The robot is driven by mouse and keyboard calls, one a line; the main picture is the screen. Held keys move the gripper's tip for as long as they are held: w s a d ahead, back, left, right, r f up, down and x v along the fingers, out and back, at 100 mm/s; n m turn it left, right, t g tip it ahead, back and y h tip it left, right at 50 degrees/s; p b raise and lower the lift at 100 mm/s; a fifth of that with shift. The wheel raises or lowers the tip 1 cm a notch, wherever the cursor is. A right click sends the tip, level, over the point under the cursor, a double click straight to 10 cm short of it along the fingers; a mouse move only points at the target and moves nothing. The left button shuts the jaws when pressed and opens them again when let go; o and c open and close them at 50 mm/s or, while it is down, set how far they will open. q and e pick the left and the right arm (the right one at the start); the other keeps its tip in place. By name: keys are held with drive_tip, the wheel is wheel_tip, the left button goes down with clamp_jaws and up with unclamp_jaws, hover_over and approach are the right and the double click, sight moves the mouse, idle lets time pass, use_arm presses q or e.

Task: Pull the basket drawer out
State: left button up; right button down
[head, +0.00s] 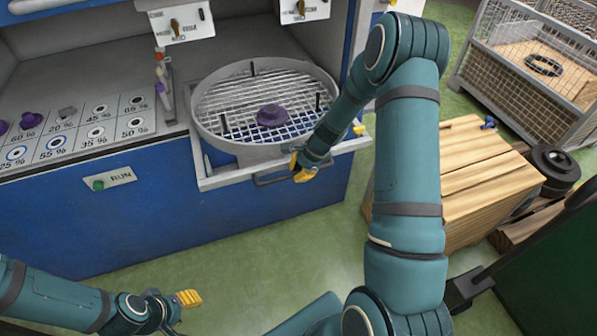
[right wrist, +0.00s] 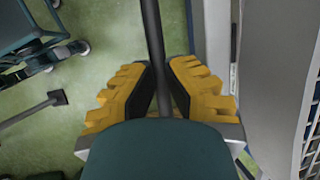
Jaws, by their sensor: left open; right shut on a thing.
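The basket drawer is a grey tray (head: 220,181) carrying a round wire-mesh basket (head: 215,134) with a purple knobbed part (head: 272,115) in it. The tray's front edge stands out past the blue cabinet front. A dark bar handle (head: 270,181) runs along that edge. My right gripper (head: 299,170) is shut on the handle near its right end. In the right wrist view, the dark handle bar (right wrist: 153,30) runs between the yellow fingers (right wrist: 158,72). My left gripper (head: 187,298) is open and empty, low over the floor, apart from the drawer.
The blue cabinet (head: 120,225) has a marked panel (head: 75,135) with purple knobs on its left. Wooden boxes (head: 470,185) stand right of my right arm, with a wire cage (head: 530,75) behind. The green floor (head: 250,245) before the drawer is clear.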

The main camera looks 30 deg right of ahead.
drive_tip(key=shift+a+f, duration=0.1)
drive_tip(key=c, duration=1.2)
unclamp_jaws()
drive_tip(key=shift+w, duration=0.1)
drive_tip(key=shift+c, duration=0.2)
drive_tip(key=v, duration=1.2)
